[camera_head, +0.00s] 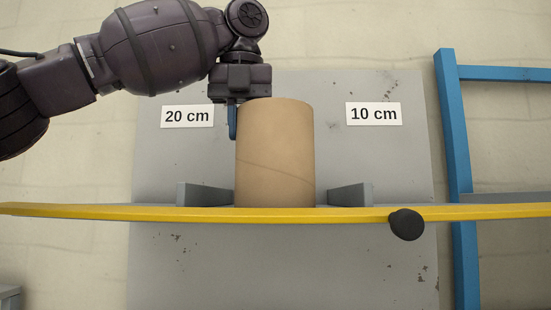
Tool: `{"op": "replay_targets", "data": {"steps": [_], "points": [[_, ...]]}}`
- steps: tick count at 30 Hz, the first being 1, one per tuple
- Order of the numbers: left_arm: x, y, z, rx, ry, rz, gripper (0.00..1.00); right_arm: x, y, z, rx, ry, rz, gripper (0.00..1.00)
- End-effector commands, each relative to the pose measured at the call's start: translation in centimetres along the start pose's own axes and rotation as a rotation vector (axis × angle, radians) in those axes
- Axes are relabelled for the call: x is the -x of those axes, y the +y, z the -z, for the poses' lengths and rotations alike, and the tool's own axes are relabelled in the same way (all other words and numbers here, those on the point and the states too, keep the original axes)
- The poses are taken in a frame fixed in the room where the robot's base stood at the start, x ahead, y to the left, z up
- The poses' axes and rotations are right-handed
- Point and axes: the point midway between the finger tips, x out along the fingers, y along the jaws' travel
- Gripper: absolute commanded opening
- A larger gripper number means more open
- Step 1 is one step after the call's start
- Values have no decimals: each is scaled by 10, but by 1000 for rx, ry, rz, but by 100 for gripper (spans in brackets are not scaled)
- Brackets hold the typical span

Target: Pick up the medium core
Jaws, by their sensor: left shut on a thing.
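A brown cardboard core (275,155) stands upright, or nearly so, in the middle of the head view, over a grey board. It is the only core I see, so I cannot compare its size with others. My left gripper (234,122) comes in from the upper left and is shut on the core at its upper left edge. One blue finger shows outside the core's wall; the other finger is hidden. The yellow bar hides the core's lower end. My right gripper is not in view.
A yellow bar (335,214) with a black knob (406,224) crosses in front of the core. Grey blocks (205,194) flank the core. Labels "20 cm" (187,116) and "10 cm" (374,114) lie on the grey board (200,265). A blue frame (453,120) stands at right.

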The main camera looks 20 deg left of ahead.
Motion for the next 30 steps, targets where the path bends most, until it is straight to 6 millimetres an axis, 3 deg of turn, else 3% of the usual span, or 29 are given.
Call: {"op": "replay_targets", "data": {"steps": [16, 30], "points": [[6, 0, -1, 1, -1, 0, 0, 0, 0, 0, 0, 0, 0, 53], [57, -1, -8, 4, -2, -2, 0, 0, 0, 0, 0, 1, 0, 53]]}}
